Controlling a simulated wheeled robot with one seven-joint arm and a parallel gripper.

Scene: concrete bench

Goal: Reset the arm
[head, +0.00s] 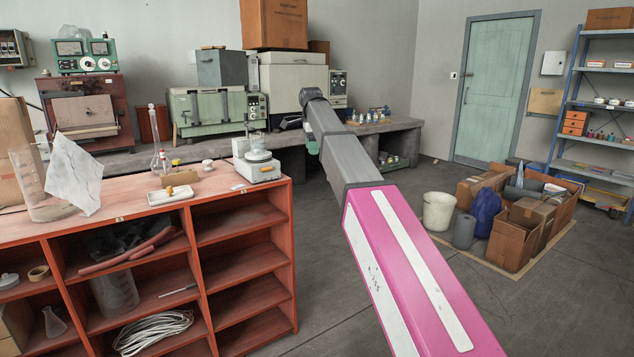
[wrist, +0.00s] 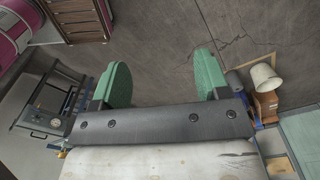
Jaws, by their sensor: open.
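My arm reaches from the bottom right of the head view up toward the middle, with a magenta and white link and a grey link. My gripper (head: 312,146) is at its far end, mostly hidden behind the wrist, with a bit of green showing. In the wrist view my gripper (wrist: 162,76) has two green fingers spread wide apart. Nothing is between them; only the cracked concrete floor (wrist: 165,40) shows beyond.
A red shelf unit (head: 243,217) stands at left, with a small scale (head: 262,171) and glassware on top. The long bench (head: 215,148) with machines runs along the back wall. Cardboard boxes (head: 513,246) and a white bucket (head: 438,211) stand at right. Floor between is clear.

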